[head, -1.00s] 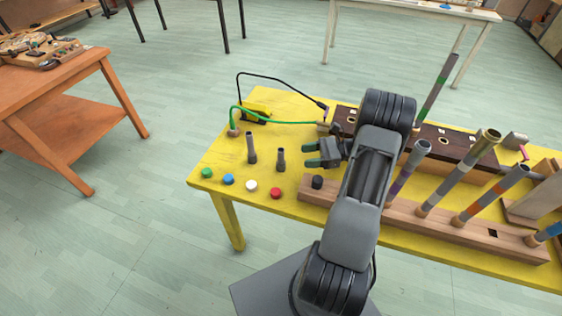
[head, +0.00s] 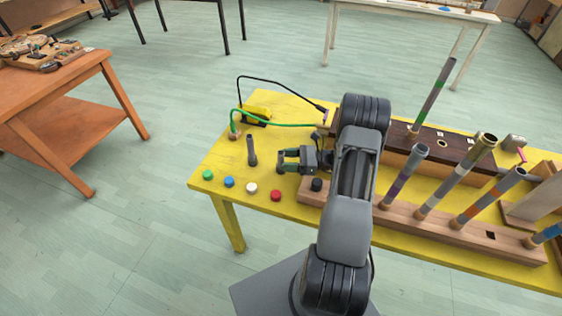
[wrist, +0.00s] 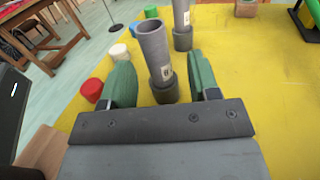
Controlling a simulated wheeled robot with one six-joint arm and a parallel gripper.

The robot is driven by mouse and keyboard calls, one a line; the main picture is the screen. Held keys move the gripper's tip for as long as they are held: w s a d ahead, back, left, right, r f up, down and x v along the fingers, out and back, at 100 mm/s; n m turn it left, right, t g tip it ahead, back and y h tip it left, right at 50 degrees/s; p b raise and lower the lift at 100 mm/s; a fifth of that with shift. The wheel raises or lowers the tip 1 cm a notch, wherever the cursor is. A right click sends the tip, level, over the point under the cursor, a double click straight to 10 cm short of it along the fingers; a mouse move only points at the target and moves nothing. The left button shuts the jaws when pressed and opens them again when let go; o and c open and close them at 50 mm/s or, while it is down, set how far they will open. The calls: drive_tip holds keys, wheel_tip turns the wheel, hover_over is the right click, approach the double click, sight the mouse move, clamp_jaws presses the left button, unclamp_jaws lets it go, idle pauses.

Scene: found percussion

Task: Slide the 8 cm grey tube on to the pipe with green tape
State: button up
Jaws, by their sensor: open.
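The nearer grey tube (wrist: 153,45) stands upright in a dark collar between my gripper's green fingers in the wrist view. Its small label is hard to read; it looked like the shorter tube. My gripper (head: 281,162) is open around it, with gaps at both sides in the wrist view (wrist: 163,80). The pipe with green tape (head: 434,98) rises, leaning slightly right, from the dark rear block.
Green, blue, white and red caps line the front of the yellow table (head: 215,160). A black cap (head: 317,184) sits on the front wooden block (head: 400,217), which holds several taped pipes. A green cable (head: 275,123) and yellow box (head: 257,110) lie behind the tubes.

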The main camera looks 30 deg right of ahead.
drive_tip(key=shift+p+x, duration=0.35)
drive_tip(key=shift+x, duration=1.95)
drive_tip(key=shift+s+r, duration=0.1)
drive_tip(key=shift+c, duration=0.2)
drive_tip(key=c, duration=1)
